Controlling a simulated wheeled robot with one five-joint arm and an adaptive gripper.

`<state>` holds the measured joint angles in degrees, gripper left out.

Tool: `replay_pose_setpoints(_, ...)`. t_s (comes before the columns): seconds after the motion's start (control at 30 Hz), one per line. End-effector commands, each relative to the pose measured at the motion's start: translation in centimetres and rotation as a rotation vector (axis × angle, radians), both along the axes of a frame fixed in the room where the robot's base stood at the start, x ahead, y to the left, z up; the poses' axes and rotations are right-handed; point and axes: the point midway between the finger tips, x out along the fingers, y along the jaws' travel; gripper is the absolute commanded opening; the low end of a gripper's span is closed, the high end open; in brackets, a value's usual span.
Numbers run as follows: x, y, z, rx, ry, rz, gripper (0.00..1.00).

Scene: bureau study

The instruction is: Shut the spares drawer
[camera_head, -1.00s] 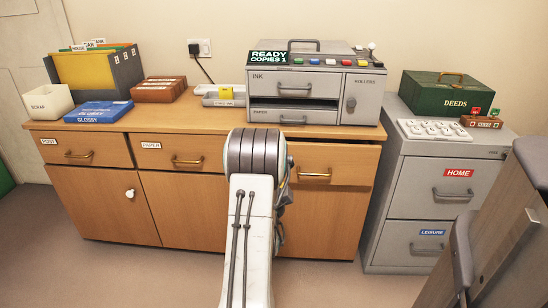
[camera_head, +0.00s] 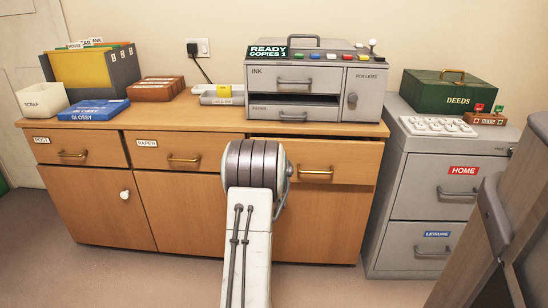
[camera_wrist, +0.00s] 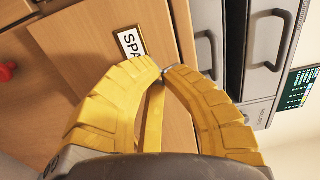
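The spares drawer (camera_head: 345,160) is the right-hand of three wooden drawers in the sideboard. It stands out a little, with a dark gap above its front. Its brass handle (camera_head: 315,172) shows just right of my arm. In the wrist view its label (camera_wrist: 130,42) shows the letters "SPA", turned sideways. My gripper (camera_wrist: 163,70) has yellow fingers close before the drawer front, with their tips together. A yellow bar shows between the fingers; I cannot tell if it is the handle. Whether the fingers touch the drawer is unclear. In the head view my arm hides the gripper and the drawer's left part.
The post drawer (camera_head: 100,152) and paper drawer (camera_head: 205,160) look shut. A grey copier (camera_head: 318,105) stands on the sideboard above the spares drawer. A grey filing cabinet (camera_head: 425,195) is close on the right. A wooden panel (camera_head: 500,250) stands at front right.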

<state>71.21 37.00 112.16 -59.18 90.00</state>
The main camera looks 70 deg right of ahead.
Motion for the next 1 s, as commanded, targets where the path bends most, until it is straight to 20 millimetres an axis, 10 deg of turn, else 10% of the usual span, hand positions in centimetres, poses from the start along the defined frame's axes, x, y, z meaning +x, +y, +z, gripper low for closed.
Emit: replay_pose_setpoints(1.0, 1.2, -3.7, 0.0, 0.0, 0.0, 0.0, 0.0)
